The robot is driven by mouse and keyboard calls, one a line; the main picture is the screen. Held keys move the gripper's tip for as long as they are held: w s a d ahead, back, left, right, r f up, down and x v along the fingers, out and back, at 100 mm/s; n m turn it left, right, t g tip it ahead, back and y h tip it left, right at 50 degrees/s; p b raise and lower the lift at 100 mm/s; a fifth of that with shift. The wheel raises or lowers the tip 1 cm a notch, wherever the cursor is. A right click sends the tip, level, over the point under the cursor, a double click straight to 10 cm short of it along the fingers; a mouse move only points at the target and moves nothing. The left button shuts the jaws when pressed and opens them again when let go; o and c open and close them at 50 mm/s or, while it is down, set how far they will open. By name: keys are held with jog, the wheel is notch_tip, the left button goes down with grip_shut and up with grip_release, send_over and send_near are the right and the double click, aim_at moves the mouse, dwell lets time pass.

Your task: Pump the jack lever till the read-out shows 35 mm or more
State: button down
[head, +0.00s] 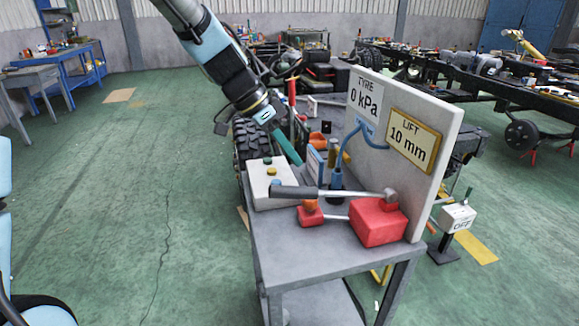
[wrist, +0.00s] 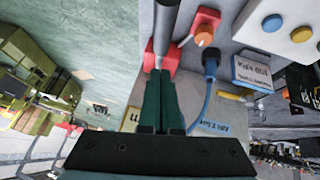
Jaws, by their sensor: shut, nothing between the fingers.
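The jack is a red block (head: 378,222) on the grey cart's top, with a smaller red piece and orange knob (head: 311,211) beside it. Its lever (head: 294,192) has a dark grip and a silver rod, and lies almost level, pointing left. The read-out (head: 412,138) on the upright panel shows LIFT 10 mm. My gripper (head: 298,160) is shut and empty, angled down above and apart from the lever in the head view. In the wrist view its green fingers (wrist: 160,78) are together, with the lever (wrist: 168,28) and red block (wrist: 148,57) beyond them.
A white box with coloured buttons (head: 265,184) stands left of the lever. A blue hose (head: 343,150) and small boxes are behind it. The tall panel (head: 440,190) bounds the right side. A TYRE sign (head: 365,97) reads 0 kPa. The green floor at left is open.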

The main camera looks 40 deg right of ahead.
jog(key=shift+s+a+f+p, duration=0.1)
jog(key=shift+a+f+p, duration=0.1)
jog(key=shift+f, duration=0.5)
jog(key=shift+s+a+f+p, duration=0.1)
jog(key=shift+a+f+p, duration=0.1)
jog(key=shift+f, duration=0.5)
jog(key=shift+s+a+f+p, duration=0.1)
jog(key=shift+f+p, duration=0.1)
jog(key=shift+f, duration=0.5)
